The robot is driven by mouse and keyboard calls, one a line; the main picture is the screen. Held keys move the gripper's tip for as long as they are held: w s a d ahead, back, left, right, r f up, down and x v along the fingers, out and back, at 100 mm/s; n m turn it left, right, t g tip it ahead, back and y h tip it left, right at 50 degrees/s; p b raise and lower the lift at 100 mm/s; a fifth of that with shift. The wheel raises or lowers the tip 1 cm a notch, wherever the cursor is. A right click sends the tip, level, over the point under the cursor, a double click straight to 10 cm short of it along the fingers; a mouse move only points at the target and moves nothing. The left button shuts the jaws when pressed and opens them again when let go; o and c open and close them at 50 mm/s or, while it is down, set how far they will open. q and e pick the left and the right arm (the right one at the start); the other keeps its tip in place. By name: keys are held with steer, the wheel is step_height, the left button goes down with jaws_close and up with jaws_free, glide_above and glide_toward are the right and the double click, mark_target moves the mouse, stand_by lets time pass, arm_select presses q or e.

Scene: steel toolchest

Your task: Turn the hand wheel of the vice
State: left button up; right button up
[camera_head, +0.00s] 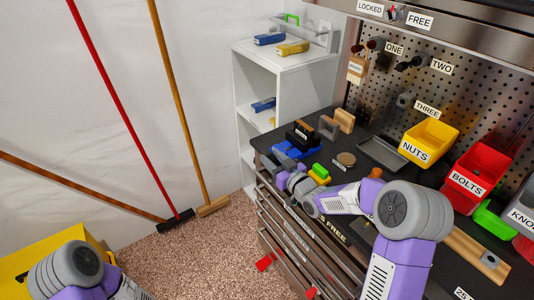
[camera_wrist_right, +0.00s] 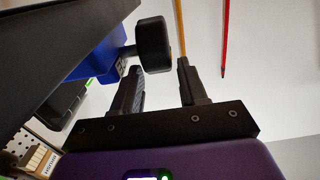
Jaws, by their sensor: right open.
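The blue vice (camera_head: 286,150) stands at the left end of the black toolchest top, with a dark block at its upper side. It also shows in the right wrist view (camera_wrist_right: 101,62). Its black round hand wheel (camera_wrist_right: 155,43) juts out from the vice on a short shaft in the right wrist view. My right gripper (camera_wrist_right: 160,66) is open. Its two fingers point at the wheel, which appears between and just ahead of the fingertips; I cannot tell if they touch. In the head view, my right gripper (camera_head: 269,160) is beside the vice's front. My left gripper is out of view.
Yellow and green blocks (camera_head: 319,171) lie close to my right wrist. A yellow nuts bin (camera_head: 428,139) and a red bolts bin (camera_head: 476,172) stand at the right. A white shelf (camera_head: 243,92) stands behind. Broad free floor (camera_head: 195,255) lies left of the chest.

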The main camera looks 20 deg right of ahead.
mark_target(267, 153)
steer(key=shift+x, duration=1.6)
steer(key=c, duration=0.7)
steer(key=shift+w+r+g+p, duration=0.15)
steer(key=shift+g+p, duration=0.15)
steer(key=shift+p, duration=0.35)
steer(key=g+h+p, duration=0.1)
steer(key=g+p, duration=0.2)
steer(key=p, duration=0.3)
steer(key=w+g+h+p, duration=0.1)
steer(key=g+p, duration=0.2)
steer(key=p, duration=0.3)
steer(key=a+f+g+h+p, duration=0.1)
steer(key=g+p, duration=0.2)
steer(key=p, duration=0.3)
steer(key=shift+w+g+h, duration=0.4)
steer(key=shift+d+f+g+h+p, duration=0.1)
steer(key=shift+f+g+h+p, duration=0.15)
steer(key=shift+g+p, duration=0.35)
steer(key=shift+f+g+h+p, duration=0.25)
steer(key=shift+g+p, duration=0.1)
steer(key=shift+g, duration=0.45)
